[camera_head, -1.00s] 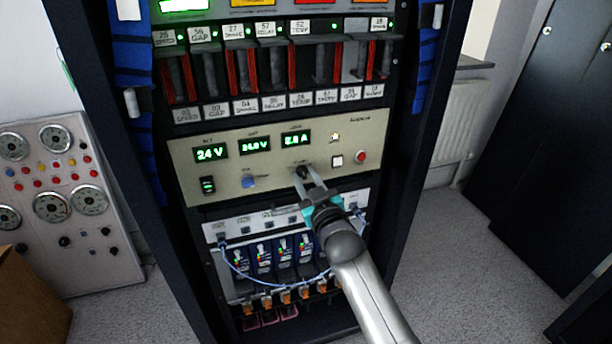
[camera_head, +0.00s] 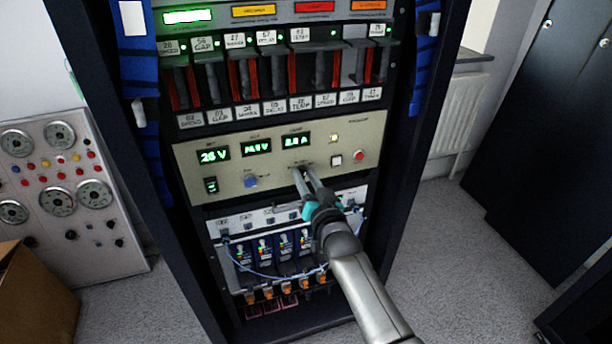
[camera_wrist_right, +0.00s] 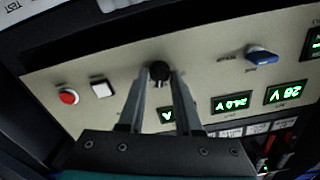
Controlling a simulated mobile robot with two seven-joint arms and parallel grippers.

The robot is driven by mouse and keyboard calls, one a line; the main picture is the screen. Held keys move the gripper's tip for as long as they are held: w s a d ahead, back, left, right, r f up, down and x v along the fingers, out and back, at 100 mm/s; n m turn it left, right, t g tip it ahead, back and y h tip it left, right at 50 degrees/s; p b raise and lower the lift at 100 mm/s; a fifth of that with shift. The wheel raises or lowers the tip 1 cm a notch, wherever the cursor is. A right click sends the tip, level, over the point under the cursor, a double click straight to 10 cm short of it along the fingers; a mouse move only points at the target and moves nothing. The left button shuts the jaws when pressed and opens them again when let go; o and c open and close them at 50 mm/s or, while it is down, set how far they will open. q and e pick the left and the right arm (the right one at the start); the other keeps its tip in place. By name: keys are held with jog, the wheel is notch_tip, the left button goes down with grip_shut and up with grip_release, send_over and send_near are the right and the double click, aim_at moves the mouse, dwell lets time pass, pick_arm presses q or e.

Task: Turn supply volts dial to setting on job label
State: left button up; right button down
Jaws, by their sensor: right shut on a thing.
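The beige supply panel (camera_head: 225,190) has a black dial (camera_wrist_right: 159,71) and a blue dial (camera_head: 250,182), which also shows in the right wrist view (camera_wrist_right: 262,56). My right gripper (camera_head: 302,170) is shut on the black dial, with one finger on each side of it in the right wrist view (camera_wrist_right: 159,78). The fingers hide most of this dial in the head view. The left green display (camera_head: 213,155) reads 26 V or 28 V. The lettering at the dials is too small to read. I cannot make out a job label. My left gripper is out of view.
A red button (camera_head: 358,156) and a white square button (camera_head: 336,160) sit right of the black dial. A black rocker switch (camera_head: 211,185) is at the panel's left. Blue cables (camera_head: 268,277) hang below. A gauge panel (camera_head: 75,195) stands left of the rack.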

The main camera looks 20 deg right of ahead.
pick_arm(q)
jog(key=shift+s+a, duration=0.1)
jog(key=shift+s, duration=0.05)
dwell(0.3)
pick_arm(e)
jog(key=c, duration=0.6)
grip_release()
jog(key=shift+s, duration=0.2)
jog(key=shift+s+p, duration=0.5)
jog(key=shift+s, duration=0.25)
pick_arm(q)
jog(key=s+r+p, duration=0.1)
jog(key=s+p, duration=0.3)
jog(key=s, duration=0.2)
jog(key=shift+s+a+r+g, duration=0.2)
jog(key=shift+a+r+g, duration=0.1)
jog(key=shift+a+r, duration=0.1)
pick_arm(e)
jog(key=s, duration=1.3)
jog(key=shift+s+d, duration=0.15)
jog(key=shift+d, duration=0.1)
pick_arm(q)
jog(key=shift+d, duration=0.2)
